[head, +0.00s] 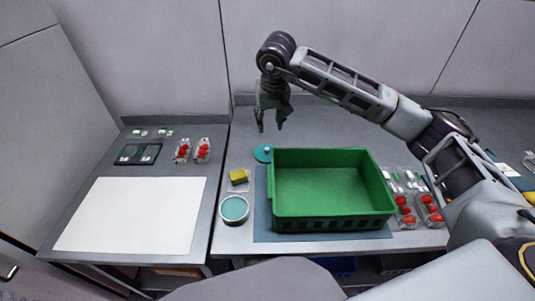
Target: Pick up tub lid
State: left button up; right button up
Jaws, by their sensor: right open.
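A round tub (234,209) with a white rim and teal inside stands nearer the front edge. My right gripper (270,125) points down above the back of the table, over the lid's far side. Its fingers are apart and nothing is between them. My left gripper is not in view.
An empty green crate (331,211) stands on a blue-grey mat (262,222) right of the lid. A yellow sponge-like block (238,176) lies between lid and tub. Clear packs of red berries (405,212) lie right of the crate.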

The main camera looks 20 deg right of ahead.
send_over(267, 148)
jog(key=s, duration=0.1)
jog(key=f, duration=0.7)
jog(key=shift+s+f, duration=0.1)
jog(key=shift+s, duration=0.1)
jog(key=shift+w+f, duration=0.15)
jog(key=shift+f, duration=0.9)
jog(key=shift+f+p, duration=0.4)
jog(key=shift+f, duration=0.3)
jog(key=shift+x, duration=0.85)
jog(key=shift+f, duration=0.6)
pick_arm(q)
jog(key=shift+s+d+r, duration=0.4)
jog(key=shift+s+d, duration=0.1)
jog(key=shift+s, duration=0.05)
pick_arm(e)
jog(key=shift+w, duration=0.1)
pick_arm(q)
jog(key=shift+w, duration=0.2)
pick_arm(e)
grip_shut()
